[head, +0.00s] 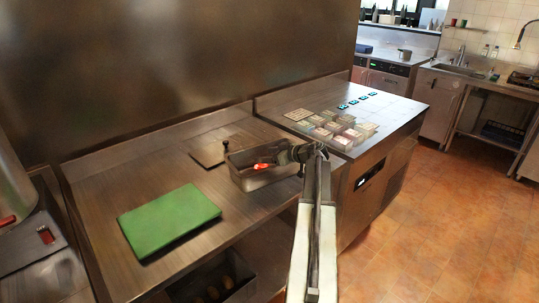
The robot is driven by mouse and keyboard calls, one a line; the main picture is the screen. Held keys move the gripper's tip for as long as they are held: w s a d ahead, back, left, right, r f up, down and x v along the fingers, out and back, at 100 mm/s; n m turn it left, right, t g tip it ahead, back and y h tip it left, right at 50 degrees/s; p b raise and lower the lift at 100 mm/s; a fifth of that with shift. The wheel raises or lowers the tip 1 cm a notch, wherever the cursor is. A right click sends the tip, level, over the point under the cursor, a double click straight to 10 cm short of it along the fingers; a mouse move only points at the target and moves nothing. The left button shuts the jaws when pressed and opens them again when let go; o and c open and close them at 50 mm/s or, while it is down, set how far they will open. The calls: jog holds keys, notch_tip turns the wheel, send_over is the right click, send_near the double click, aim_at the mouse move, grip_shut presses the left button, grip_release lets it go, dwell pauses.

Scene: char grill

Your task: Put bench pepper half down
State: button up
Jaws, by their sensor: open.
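A small red pepper half (262,167) shows at the metal pan (266,180) on the steel bench. My gripper (276,157) is over the pan, just right of the red piece, and is open. The arm comes in from the lower right and covers the pan's right end. The view is too small to tell whether the fingers touch the pepper half, or whether it rests in the pan or above it.
A green cutting board (168,220) lies on the bench at left, its top bare. A flat metal plate (208,152) lies behind the pan. Several pale blocks (337,131) sit on the right-hand counter. A dark bin (218,280) stands below the bench.

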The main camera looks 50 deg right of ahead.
jog(key=p+v, duration=0.1)
jog(key=v, duration=0.2)
jog(key=p+v, duration=0.2)
jog(key=v, duration=0.2)
jog(key=p+v, duration=0.2)
jog(key=v, duration=0.2)
jog(key=shift+d+r, duration=0.1)
jog(key=shift+r, duration=0.3)
jog(key=shift+s+d, duration=0.1)
jog(key=shift+s, duration=0.2)
